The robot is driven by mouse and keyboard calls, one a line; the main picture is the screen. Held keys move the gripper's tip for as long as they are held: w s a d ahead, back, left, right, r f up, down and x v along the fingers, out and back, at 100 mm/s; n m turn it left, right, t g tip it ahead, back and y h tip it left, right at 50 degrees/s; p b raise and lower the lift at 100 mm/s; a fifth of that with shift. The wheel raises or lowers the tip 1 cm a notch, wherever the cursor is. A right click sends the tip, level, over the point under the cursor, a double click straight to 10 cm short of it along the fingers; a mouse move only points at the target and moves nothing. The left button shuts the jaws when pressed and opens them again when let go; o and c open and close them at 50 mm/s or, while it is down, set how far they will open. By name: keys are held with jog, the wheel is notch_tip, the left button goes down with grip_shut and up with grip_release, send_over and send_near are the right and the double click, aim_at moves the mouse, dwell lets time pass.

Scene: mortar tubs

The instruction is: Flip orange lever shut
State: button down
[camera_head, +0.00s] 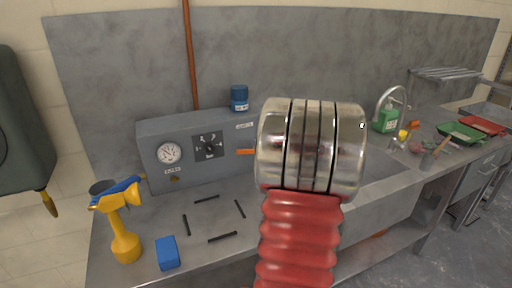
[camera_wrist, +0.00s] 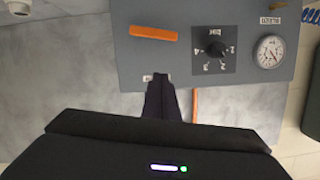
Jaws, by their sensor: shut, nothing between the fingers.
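The orange lever (camera_wrist: 153,33) lies nearly level, slightly tilted, on the face of the grey control box (camera_wrist: 115,60) in the wrist view. In the head view only a short end of the lever (camera_head: 246,152) shows, at the left edge of my arm, which hides the rest. My gripper (camera_wrist: 159,82) is shut and empty. In the wrist view its dark fingertips overlap the box edge by a small label, apart from the lever in the picture. The gripper is hidden behind my arm in the head view.
The box carries a black dial (camera_head: 209,146) and a gauge (camera_head: 169,153), with a blue jar (camera_head: 239,98) on top. An orange-brown pipe (camera_head: 190,55) rises behind. A sink is at right.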

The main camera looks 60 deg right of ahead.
send_over(242, 151)
jog(key=s, duration=0.3)
notch_tip(242, 151, down, 2)
jog(key=f, duration=0.4)
jog(key=shift+w, duration=0.25)
jog(key=shift+w+a+f, duration=0.2)
jog(key=shift+a+f, duration=0.25)
jog(key=shift+f, duration=0.3)
